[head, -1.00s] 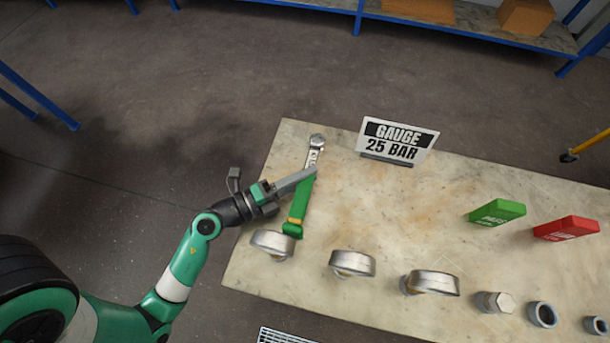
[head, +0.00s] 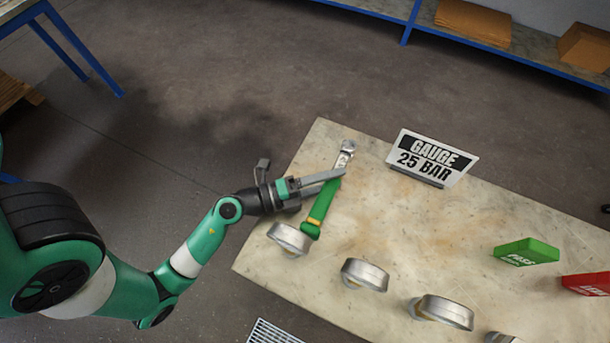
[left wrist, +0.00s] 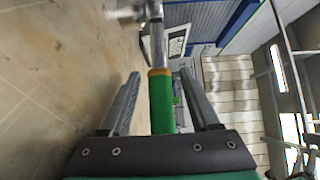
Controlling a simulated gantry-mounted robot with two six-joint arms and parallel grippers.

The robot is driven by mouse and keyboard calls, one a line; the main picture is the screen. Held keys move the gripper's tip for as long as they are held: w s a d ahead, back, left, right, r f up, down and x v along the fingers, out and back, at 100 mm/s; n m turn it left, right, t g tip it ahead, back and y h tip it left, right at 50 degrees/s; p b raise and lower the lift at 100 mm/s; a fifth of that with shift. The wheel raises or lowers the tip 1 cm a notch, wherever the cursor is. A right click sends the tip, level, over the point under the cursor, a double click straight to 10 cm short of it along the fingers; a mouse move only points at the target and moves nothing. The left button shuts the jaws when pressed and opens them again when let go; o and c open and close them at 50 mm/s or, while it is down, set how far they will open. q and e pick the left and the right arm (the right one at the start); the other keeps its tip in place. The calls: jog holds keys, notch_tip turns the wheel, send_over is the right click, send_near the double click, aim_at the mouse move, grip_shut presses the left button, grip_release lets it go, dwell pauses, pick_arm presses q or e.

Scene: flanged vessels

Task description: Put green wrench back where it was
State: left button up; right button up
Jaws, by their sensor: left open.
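The green wrench (head: 320,208), with a silver head and yellow band, is at the left end of the stone-topped table (head: 400,240). Its head points to the far edge and its green end is by the leftmost gauge. My left gripper (head: 334,177) is open at the upper part of the green handle. In the left wrist view the wrench handle (left wrist: 161,103) shows between the two spread fingers of my left gripper (left wrist: 161,82). I cannot tell whether either finger touches it. My right gripper is not in view.
A "GAUGE 25 BAR" sign (head: 433,158) stands right of the wrench. Round metal gauges (head: 289,238) line the near edge. A green block (head: 527,252) and a red block (head: 588,284) are at the right. The table's middle is clear.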

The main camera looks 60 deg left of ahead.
pick_arm(q)
jog(key=shift+r, duration=0.2)
jog(key=s, duration=0.3)
jog(key=s+a, duration=0.1)
jog(key=s, duration=0.3)
jog(key=s+p, duration=0.1)
jog(key=s, duration=0.2)
jog(key=shift+s+a, duration=0.35)
jog(key=shift+a, duration=0.05)
jog(key=shift+s, duration=0.6)
